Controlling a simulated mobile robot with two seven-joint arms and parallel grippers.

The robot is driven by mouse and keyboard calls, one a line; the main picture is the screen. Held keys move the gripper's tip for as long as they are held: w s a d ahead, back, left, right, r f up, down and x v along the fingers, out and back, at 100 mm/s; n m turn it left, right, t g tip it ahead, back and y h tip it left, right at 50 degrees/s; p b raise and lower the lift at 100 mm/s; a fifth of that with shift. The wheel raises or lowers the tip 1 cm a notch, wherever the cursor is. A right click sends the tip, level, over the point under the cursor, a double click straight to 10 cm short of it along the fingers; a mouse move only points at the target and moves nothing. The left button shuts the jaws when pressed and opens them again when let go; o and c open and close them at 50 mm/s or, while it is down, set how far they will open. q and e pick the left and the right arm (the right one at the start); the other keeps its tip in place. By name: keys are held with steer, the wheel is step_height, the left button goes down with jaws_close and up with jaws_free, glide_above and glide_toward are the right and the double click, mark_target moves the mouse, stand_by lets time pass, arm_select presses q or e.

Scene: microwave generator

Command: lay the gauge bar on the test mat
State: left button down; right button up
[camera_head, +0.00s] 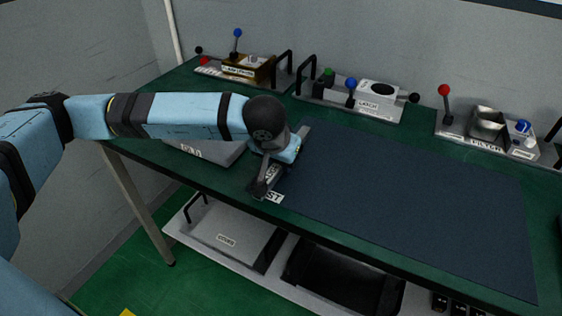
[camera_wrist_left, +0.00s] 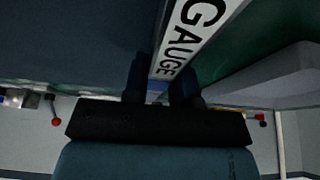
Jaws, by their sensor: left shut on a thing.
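My left gripper (camera_head: 266,184) is at the left end of the dark blue test mat (camera_head: 410,205), near the front edge of the bench. In the left wrist view, the left gripper (camera_wrist_left: 160,84) is shut on the gauge bar (camera_wrist_left: 183,40), a white-faced bar marked GAUGE that extends out from between the fingers. In the head view the bar is mostly hidden by the hand and wrist. I cannot tell whether the bar touches the mat. My right gripper is not in view.
A grey tray or plate (camera_head: 212,150) lies on the green bench under my left forearm. A brass-coloured unit (camera_head: 247,68), a latch unit (camera_head: 378,95) and a filter unit (camera_head: 487,125) stand along the back. The mat is otherwise bare. A lower shelf (camera_head: 185,232) holds a grey case.

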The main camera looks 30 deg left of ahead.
arm_select(q)
steer(key=shift+w+r+p, duration=0.15)
steer(key=shift+r+p, duration=0.2)
steer(key=w+r+p, duration=0.1)
steer(key=r+p, duration=0.1)
steer(key=p, duration=0.1)
steer(key=w+r+p, duration=0.1)
steer(key=r+p, duration=0.2)
steer(key=p, duration=0.1)
steer(key=w+r+p, duration=0.2)
steer(key=r+p, duration=0.1)
steer(key=shift+r, duration=0.15)
steer(key=shift+w+r+p, duration=0.2)
steer(key=shift+w+p, duration=0.1)
steer(key=shift+p, duration=0.25)
steer(key=shift+w+r, duration=0.1)
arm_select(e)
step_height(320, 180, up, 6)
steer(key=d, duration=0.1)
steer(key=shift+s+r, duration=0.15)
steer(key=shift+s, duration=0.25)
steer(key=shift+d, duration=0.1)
